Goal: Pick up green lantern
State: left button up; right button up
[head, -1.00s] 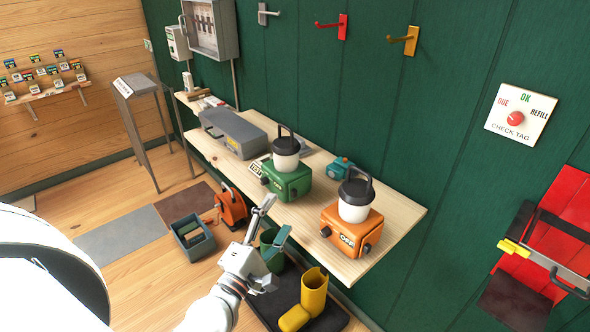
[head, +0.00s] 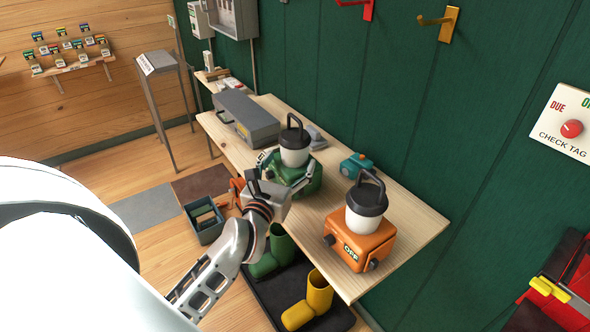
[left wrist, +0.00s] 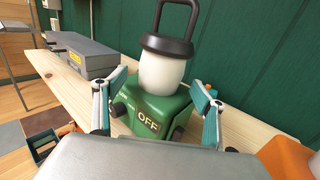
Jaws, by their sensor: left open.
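The green lantern (head: 309,184) stands upright on the wooden shelf (head: 415,226), with a green base, a white globe and a black handle. In the left wrist view the green lantern (left wrist: 150,117) shows an OFF label on its front. My left gripper (head: 282,180) is at the front of the green base and partly hides it. In the left wrist view my left gripper (left wrist: 160,97) is open, with one finger on each side of the base. I cannot tell whether the fingers touch it. My right gripper is not in view.
An orange lantern (head: 361,241) stands to the right on the shelf, with a small teal device (head: 356,166) behind. A grey toolbox (head: 246,120) lies to the left.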

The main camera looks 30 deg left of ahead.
pick_arm(q)
jog(key=x, duration=0.4)
jog(key=shift+w, duration=0.15)
jog(key=shift+c, duration=0.4)
jog(key=c, duration=1.9)
jog(key=shift+r, duration=0.15)
grip_shut()
notch_tip(320, 180, up, 18)
jog(key=p, duration=0.3)
jog(key=shift+r+p, duration=0.1)
jog(key=shift+p, duration=0.25)
jog(key=shift+r, duration=0.9)
